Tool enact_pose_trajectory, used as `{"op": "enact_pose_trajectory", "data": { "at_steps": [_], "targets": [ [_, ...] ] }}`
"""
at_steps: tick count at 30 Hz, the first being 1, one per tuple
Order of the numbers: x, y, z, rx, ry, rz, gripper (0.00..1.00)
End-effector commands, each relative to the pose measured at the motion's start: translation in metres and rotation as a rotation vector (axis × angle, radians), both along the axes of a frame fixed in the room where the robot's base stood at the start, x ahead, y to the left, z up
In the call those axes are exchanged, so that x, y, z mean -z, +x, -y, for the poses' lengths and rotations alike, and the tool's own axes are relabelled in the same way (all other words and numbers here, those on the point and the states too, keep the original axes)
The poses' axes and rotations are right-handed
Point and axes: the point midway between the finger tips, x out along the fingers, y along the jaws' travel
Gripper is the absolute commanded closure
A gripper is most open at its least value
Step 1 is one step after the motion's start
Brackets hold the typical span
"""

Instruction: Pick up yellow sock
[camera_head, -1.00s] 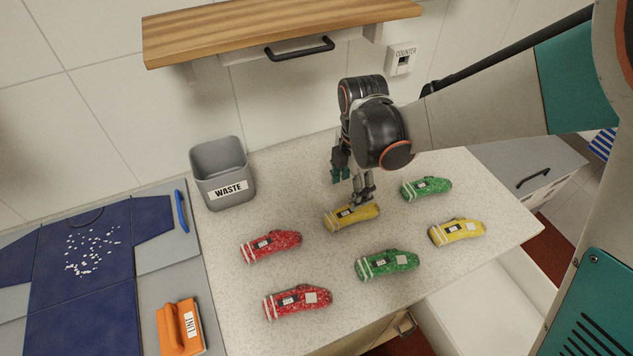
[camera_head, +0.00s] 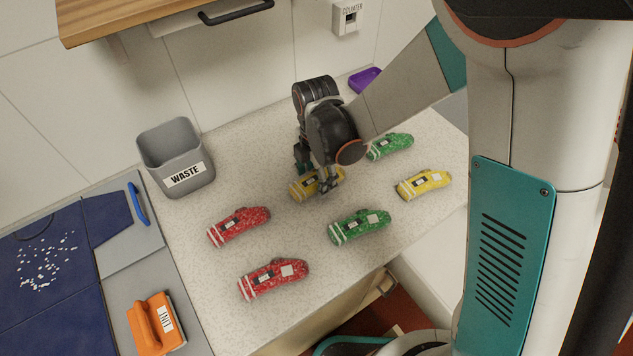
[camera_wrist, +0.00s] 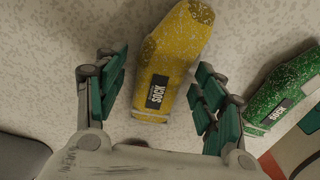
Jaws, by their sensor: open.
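A yellow sock (camera_head: 301,186) lies on the speckled counter, partly hidden by my gripper (camera_head: 318,176) in the head view. In the wrist view this yellow sock (camera_wrist: 168,70), with a black "SOCK" label, lies between the two green-padded fingers of my gripper (camera_wrist: 160,95). The fingers are open, one on each side of it, with gaps showing. A second yellow sock (camera_head: 424,184) lies to the right on the counter, clear of my gripper.
Green socks (camera_head: 360,227) (camera_head: 390,146) and red socks (camera_head: 239,226) (camera_head: 274,279) lie around on the counter (camera_head: 225,315). A grey waste bin (camera_head: 177,158) stands at the back left. A purple dish (camera_head: 364,80) is at the back. A wooden shelf (camera_head: 110,18) hangs above.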

Motion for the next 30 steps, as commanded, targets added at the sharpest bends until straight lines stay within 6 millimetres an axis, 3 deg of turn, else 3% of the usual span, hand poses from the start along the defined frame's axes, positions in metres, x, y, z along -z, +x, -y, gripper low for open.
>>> {"op": "enact_pose_trajectory", "data": {
  "at_steps": [2,6,20,26,30],
  "targets": [
    [-0.001,0.000,0.000,0.000,0.000,0.000,0.41],
    [-0.001,0.000,0.000,0.000,0.000,0.000,0.72],
    [-0.004,0.000,0.000,0.000,0.000,0.000,0.73],
    [-0.020,0.000,0.000,0.000,0.000,0.000,0.73],
    [-0.043,0.000,0.000,0.000,0.000,0.000,0.73]
  ]
}}
